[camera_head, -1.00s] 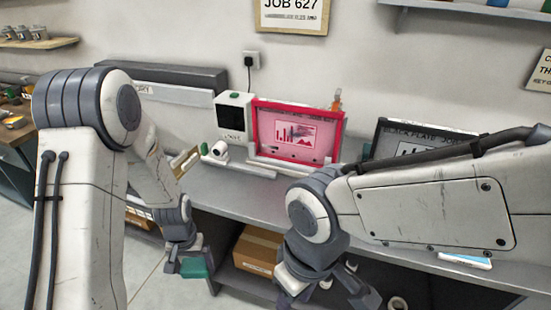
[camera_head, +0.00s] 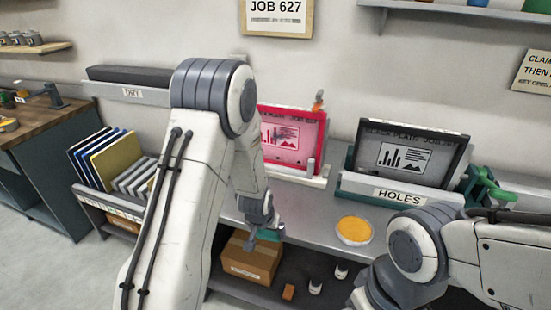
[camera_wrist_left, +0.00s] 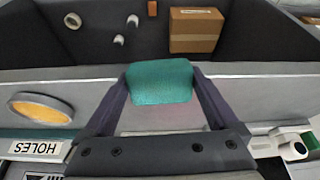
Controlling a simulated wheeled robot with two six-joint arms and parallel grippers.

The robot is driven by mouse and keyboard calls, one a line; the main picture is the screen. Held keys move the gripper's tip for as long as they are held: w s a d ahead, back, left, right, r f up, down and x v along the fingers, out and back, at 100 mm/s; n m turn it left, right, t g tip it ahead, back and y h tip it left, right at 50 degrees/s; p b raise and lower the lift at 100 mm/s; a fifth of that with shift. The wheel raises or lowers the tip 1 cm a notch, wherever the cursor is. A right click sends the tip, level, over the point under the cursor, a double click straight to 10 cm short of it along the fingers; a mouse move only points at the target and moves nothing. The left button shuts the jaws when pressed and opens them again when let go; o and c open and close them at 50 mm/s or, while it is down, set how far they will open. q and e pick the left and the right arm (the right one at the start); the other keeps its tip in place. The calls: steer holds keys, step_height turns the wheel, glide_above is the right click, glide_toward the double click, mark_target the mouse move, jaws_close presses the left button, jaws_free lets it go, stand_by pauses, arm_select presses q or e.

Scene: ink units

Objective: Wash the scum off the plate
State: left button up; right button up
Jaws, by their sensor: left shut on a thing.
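My left gripper (camera_head: 262,228) is shut on a teal sponge-like block (camera_wrist_left: 158,84), held between its fingertips (camera_wrist_left: 160,72) at the bench's front edge. The block's teal edge also shows in the head view. A red-framed plate (camera_head: 296,138) with a pink face and dark red print stands upright at the back of the bench, its left part hidden by my left arm. A black-framed plate (camera_head: 407,155) with a grey face stands in a holder labelled HOLES (camera_head: 398,194). My right gripper (camera_head: 368,298) is at the bottom edge, partly cut off.
A round dish (camera_head: 354,231) with orange contents lies on the grey bench (camera_head: 310,207). A green clamp-like tool (camera_head: 488,186) is at the right. A cardboard box (camera_head: 250,261) sits on the lower shelf. A rack of boards (camera_head: 110,158) stands at the left.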

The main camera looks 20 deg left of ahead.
mark_target(273, 138)
arm_select(q)
steer(key=w+a+r+t+b, duration=0.1)
steer(key=w+a+t, duration=0.1)
steer(key=w, duration=0.3)
steer(key=w+a+r+t+b, duration=0.2)
steer(key=w+t, duration=0.2)
steer(key=w, duration=0.1)
steer(key=w+a+r+t+y+b, duration=0.1)
steer(key=w+a+t+b, duration=0.1)
steer(key=w, duration=0.3)
steer(key=shift+r+n+t, duration=0.25)
steer(key=shift+n+t, duration=0.15)
steer(key=shift+t, duration=0.3)
steer(key=shift+w+a+r+m+t+h+b, duration=0.25)
steer(key=shift+w+a+r+t+b, duration=0.3)
steer(key=shift+w+r, duration=1.1)
steer(key=shift+w+a+r+m+t+h+b, duration=0.3)
steer(key=shift+w+a+r+t, duration=0.5)
steer(key=shift+w, duration=1.8)
steer(key=shift+w+a+r+m+t+h+b, duration=0.2)
steer(key=shift+w+a+r+t+b, duration=0.55)
steer(key=shift+w, duration=1.35)
steer(key=shift+d+r, duration=0.3)
steer(key=shift+r, duration=0.05)
steer(key=shift+w, duration=1)
